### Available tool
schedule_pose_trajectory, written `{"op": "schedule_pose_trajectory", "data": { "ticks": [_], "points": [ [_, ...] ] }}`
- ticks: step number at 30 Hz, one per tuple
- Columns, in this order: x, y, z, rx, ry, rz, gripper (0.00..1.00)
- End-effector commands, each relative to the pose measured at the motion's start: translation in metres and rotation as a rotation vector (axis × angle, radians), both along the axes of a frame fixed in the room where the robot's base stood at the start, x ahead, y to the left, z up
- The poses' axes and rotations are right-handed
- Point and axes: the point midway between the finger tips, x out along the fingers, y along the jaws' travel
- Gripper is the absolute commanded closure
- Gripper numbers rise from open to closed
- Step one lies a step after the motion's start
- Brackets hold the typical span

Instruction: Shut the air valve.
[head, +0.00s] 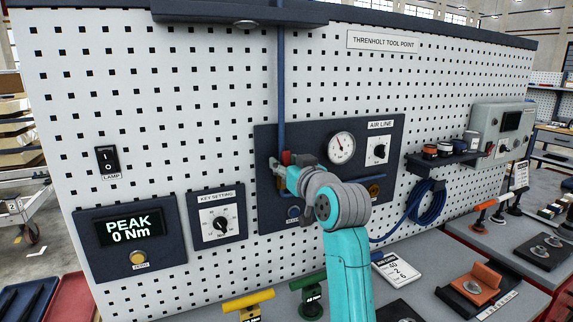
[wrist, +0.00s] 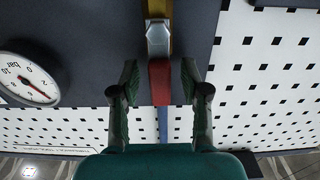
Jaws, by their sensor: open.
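The air valve sits on the dark air line panel (head: 268,140), on the blue vertical pipe (head: 281,80). Its red lever (head: 287,157) shows just above my gripper (head: 283,172), which hides most of the valve. In the wrist view the red lever (wrist: 160,85) lies in line with the blue pipe (wrist: 163,122), below a silver nut (wrist: 158,38) and a brass body (wrist: 157,8). My gripper (wrist: 159,78) is open, with one finger on each side of the lever and visible gaps between.
A round pressure gauge (head: 341,148) and an air line dial (head: 377,150) are right of the valve. A blue coiled hose (head: 427,200) hangs farther right. A key setting dial (head: 217,222) and a peak display (head: 132,229) are left. Tools stand on the bench below.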

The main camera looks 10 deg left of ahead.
Motion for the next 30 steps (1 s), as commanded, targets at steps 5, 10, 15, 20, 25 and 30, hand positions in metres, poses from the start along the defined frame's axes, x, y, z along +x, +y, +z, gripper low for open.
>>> {"op": "schedule_pose_trajectory", "data": {
  "ticks": [5, 10, 15, 20, 25, 30],
  "points": [
    [-0.0001, 0.0000, 0.0000, 0.000, 0.000, 0.000, 0.57],
    [-0.0002, 0.0000, -0.0001, 0.000, 0.000, 0.000, 0.99],
    [-0.0002, -0.0001, -0.0001, 0.000, 0.000, 0.000, 1.00],
    [0.0000, -0.0004, -0.0001, 0.005, 0.003, 0.000, 1.00],
    [0.0011, -0.0019, -0.0003, 0.037, 0.026, 0.000, 1.00],
    [0.0038, -0.0053, -0.0008, 0.115, 0.079, 0.000, 1.00]
  ]
}}
